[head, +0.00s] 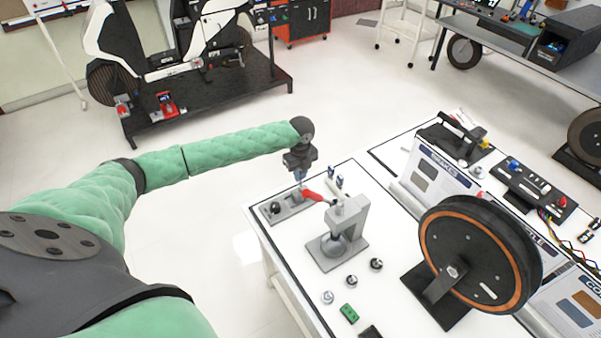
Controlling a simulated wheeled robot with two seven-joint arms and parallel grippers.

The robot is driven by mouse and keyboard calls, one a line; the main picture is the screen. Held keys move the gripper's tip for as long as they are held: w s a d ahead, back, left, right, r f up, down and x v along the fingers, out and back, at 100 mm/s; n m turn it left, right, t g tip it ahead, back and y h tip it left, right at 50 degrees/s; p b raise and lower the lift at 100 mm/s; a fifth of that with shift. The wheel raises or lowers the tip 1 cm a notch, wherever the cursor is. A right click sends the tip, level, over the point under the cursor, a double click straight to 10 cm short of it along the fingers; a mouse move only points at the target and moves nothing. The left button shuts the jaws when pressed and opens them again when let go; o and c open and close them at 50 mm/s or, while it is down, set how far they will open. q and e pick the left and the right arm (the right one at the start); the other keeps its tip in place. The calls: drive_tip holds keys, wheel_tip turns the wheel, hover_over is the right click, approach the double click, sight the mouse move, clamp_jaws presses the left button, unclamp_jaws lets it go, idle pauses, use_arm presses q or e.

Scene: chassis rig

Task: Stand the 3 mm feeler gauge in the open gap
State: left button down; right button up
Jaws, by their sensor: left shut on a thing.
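My left gripper (299,177) points down above a small grey fixture plate (292,211) at the table's near left corner. It is shut on a small, partly hidden piece, which looks like the feeler gauge; its marking cannot be read. A red lever (313,195) lies just below and right of the fingertips. Whether it touches them I cannot tell. A dark round knob (275,207) sits on the plate's left end. Small blue-and-white pieces (331,184) stand behind the lever. The open gap cannot be made out. My right gripper is out of view.
A grey upright stand (346,225) rises right of the plate. Several small round parts (351,280) and a green block (349,313) lie in front. A large black wheel with an orange ring (472,262) stands farther right. Open floor lies left of the table.

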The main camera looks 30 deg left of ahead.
sight(301, 186)
use_arm(q)
drive_tip(key=shift+f, duration=0.15)
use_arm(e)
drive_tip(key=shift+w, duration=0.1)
use_arm(q)
drive_tip(key=shift+f, duration=0.45)
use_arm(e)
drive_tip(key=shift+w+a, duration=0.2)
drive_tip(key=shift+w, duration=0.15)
use_arm(q)
drive_tip(key=shift+f, duration=0.4)
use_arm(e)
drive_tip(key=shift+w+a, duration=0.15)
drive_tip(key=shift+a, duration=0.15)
use_arm(q)
drive_tip(key=shift+f+b, duration=0.15)
drive_tip(key=shift+b, duration=0.15)
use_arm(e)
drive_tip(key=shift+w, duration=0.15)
use_arm(q)
drive_tip(key=shift+f, duration=0.65)
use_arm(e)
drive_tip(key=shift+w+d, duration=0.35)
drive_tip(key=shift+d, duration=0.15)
use_arm(q)
drive_tip(key=shift+f, duration=0.2)
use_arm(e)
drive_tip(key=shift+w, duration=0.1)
